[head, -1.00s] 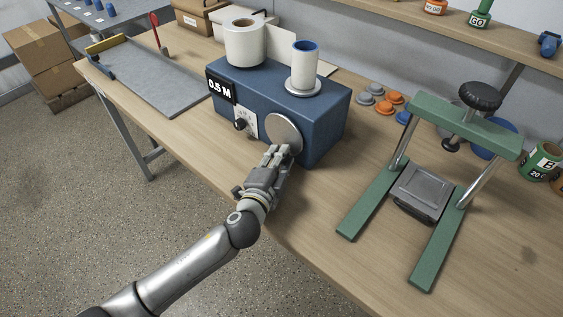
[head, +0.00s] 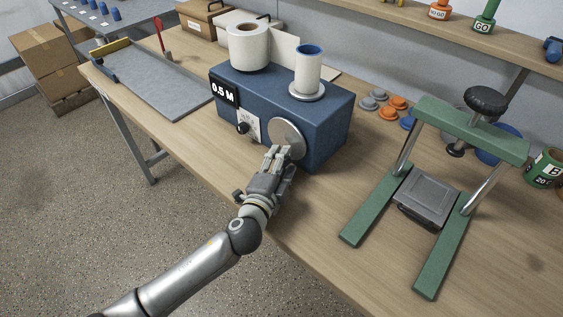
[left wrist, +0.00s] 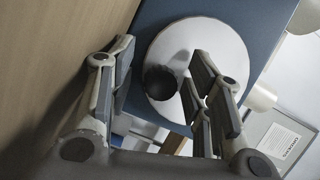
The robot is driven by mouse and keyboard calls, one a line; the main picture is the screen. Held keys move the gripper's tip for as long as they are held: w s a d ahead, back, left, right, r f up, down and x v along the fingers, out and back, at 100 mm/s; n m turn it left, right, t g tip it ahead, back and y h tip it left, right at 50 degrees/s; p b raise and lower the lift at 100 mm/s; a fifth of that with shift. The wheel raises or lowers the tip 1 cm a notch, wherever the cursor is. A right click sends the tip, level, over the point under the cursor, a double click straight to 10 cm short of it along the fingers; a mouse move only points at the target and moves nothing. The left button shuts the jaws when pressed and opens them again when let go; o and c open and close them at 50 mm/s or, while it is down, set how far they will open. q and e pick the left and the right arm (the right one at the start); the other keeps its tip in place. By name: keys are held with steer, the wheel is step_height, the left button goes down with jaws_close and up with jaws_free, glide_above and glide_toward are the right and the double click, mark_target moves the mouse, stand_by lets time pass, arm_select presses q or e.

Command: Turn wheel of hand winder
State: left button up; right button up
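The hand winder is a blue box (head: 322,128) on the wooden bench, with a "0.5 M" sign (head: 223,91) and a small dial on its front. Its wheel is a light grey disc (head: 289,137) on the front right, also in the left wrist view (left wrist: 205,47). A dark round knob (left wrist: 160,82) sticks out from the disc, between my fingers in that view. My left gripper (head: 282,155) is at the wheel's face; its fingers (left wrist: 157,85) are apart, with gaps to the knob. In the head view the gripper hides the knob. My right gripper is not in view.
A white paper roll (head: 249,46) and a blue-cored roll (head: 308,69) stand on the winder. A green press (head: 462,132) stands to the right, with grey and orange discs (head: 388,114) behind it. A grey board (head: 155,80) lies to the left. Bare bench lies between winder and press.

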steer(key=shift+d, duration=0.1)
arm_select(q)
steer(key=v, duration=1.2)
steer(key=shift+a, duration=0.1)
